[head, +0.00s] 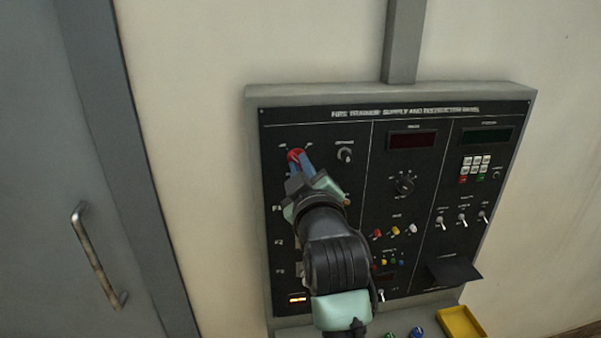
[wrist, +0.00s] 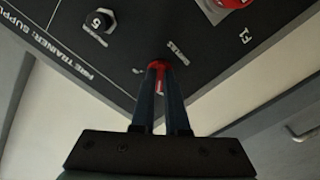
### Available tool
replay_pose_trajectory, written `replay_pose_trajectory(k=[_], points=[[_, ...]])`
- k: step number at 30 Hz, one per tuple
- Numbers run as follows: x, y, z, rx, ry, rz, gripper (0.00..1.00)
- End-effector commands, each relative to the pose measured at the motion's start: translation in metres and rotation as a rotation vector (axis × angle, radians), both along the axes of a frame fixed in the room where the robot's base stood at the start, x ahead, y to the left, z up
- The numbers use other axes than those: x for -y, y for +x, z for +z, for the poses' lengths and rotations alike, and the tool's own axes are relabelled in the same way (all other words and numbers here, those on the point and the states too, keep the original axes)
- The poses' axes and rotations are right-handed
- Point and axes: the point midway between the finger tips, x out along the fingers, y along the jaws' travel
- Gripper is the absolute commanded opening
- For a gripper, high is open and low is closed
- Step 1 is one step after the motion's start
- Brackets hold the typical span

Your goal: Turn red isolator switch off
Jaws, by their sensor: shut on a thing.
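The red isolator switch (head: 295,155) is at the upper left of the black trainer panel (head: 385,125). In the head view its red top shows just past my fingertips. My gripper (head: 300,163) reaches up to it from below, with the blue fingers at the switch. In the wrist view my gripper (wrist: 159,68) has its two fingers close together, shut on the red switch (wrist: 160,78), with red showing between them. The fingers hide much of the switch, so I cannot tell its position. My arm covers part of the panel below it.
A knob (head: 344,154) is right of the switch. A dial (head: 404,184), toggles and coloured buttons fill the panel. A dark shelf (head: 453,270) juts out at the lower right, above a yellow tray (head: 461,323). A grey door with a handle (head: 98,255) is at the left.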

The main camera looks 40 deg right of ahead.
Motion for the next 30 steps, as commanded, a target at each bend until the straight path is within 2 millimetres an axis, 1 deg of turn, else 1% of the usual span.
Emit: replay_pose_trajectory(k=[9,23,24,26,27,28,29,30], points=[[-0.0003,0.0002,-0.0012,-0.050,-0.078,0.001,0.00],[-0.0004,0.0002,-0.0009,-0.057,-0.088,0.001,0.00],[-0.0004,0.0002,-0.0009,-0.056,-0.088,0.001,0.15],[-0.0003,0.0002,-0.0008,-0.056,-0.088,0.001,0.26],[-0.0003,0.0002,-0.0008,-0.056,-0.088,0.001,0.33],[-0.0003,0.0002,-0.0007,-0.056,-0.088,0.001,0.39],[-0.0002,0.0001,-0.0006,-0.056,-0.088,0.001,0.42],[-0.0002,0.0001,-0.0006,-0.056,-0.088,0.000,0.42]])
